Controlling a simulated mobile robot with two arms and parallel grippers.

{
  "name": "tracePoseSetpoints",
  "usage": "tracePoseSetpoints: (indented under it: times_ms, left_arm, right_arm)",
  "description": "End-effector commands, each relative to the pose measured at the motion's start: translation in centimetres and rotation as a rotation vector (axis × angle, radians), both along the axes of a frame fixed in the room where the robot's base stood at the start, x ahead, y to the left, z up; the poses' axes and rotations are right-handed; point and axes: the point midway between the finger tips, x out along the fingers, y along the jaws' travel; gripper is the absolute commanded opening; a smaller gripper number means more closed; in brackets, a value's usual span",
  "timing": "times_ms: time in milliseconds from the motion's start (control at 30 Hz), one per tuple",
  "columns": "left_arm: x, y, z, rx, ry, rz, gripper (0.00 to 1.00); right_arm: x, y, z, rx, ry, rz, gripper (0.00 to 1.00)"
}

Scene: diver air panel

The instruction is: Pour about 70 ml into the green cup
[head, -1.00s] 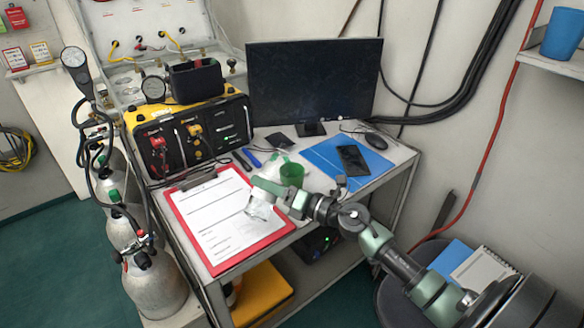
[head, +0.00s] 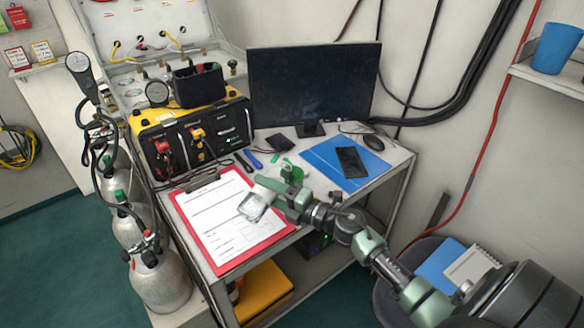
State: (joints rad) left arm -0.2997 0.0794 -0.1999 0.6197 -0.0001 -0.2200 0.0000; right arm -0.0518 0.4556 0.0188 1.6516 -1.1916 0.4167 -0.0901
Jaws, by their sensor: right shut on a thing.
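My right gripper (head: 268,190) is shut on a clear, see-through container (head: 254,206). The container shows over the white sheet of the red clipboard and looks tilted. Its liquid level cannot be made out. The green cup (head: 292,173) stands on the table just behind and to the right of my gripper, which hides part of it. I cannot tell what is inside the cup. My left gripper is not in view.
The red clipboard (head: 275,239) lies at the table's front left. A blue folder (head: 322,155) with a dark phone (head: 351,161) lies right of the cup. A monitor (head: 312,85) stands behind. A yellow-black panel case (head: 190,136) stands at the left.

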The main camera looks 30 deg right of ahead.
Motion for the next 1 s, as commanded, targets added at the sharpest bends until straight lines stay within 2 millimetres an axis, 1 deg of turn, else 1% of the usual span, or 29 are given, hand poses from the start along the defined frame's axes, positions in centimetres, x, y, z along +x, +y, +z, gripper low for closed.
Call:
tracePoseSetpoints:
  times_ms: [33,1000]
  left_arm:
    - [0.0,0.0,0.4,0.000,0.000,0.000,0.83]
    - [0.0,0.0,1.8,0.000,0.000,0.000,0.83]
  right_arm:
    - [0.0,0.0,0.3,0.014,0.005,0.000,0.08]
    - [0.1,-0.1,0.4,0.143,0.063,0.000,0.08]
